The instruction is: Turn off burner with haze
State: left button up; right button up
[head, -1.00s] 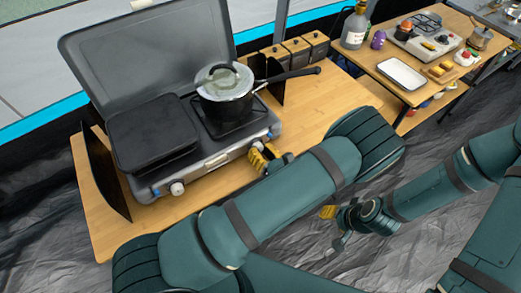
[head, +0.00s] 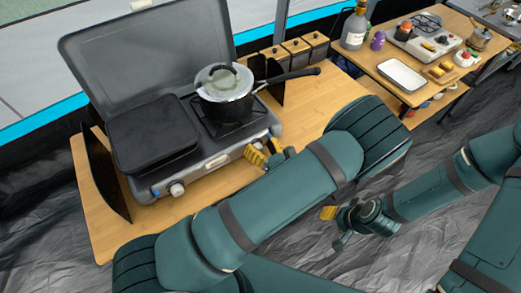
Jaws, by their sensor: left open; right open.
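A grey two-burner stove (head: 216,162) with its lid raised stands on the wooden table. A black pot with a glass lid (head: 223,82) sits on the right burner (head: 232,127). A flat black griddle (head: 152,135) covers the left burner. The left knob (head: 177,189) shows on the stove's front. The right knob is mostly hidden by my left gripper (head: 256,158), which is open at the stove's front right corner; I cannot tell whether it touches the knob. My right gripper (head: 329,213) is open and empty over the floor, away from the stove. I cannot make out haze clearly.
The pot's long handle (head: 292,75) points right over the table (head: 310,111). Dark canisters (head: 299,48) stand behind it. A second table at the upper right holds a white tray (head: 401,74), a bottle (head: 354,29) and a small stove (head: 424,40).

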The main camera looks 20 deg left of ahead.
pick_arm(q)
notch_tip(320, 180, up, 7)
dwell(0.3)
